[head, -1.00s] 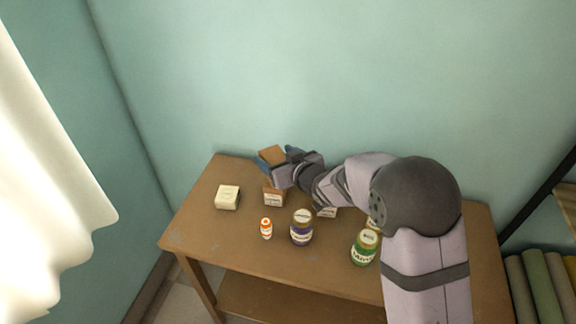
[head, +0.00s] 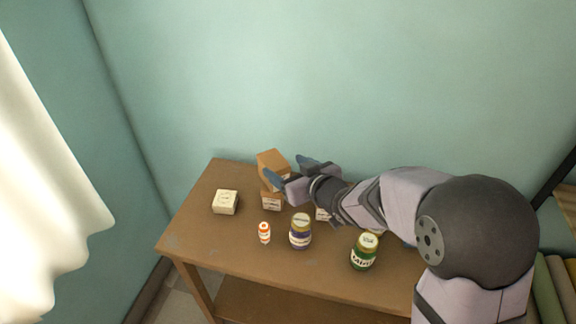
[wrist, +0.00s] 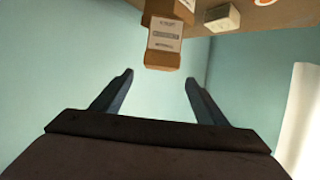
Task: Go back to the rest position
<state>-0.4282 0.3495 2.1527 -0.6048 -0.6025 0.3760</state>
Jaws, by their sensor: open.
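My gripper (head: 288,170) is open at the back of the wooden table, and nothing is between its fingers. In the wrist view its two fingers (wrist: 159,77) are spread wide. A brown box (head: 271,158) stands just left of the fingers, above and behind another brown box (head: 272,203); whether it rests on that one I cannot tell. In the wrist view a labelled brown box (wrist: 163,44) lies ahead of the fingertips, clear of them.
A cream box (head: 225,202), a small orange-and-white bottle (head: 264,233), a purple jar (head: 300,233) and a green jar (head: 364,253) stand on the table (head: 235,256). My arm hides part of a box (head: 323,215). The wall is close behind.

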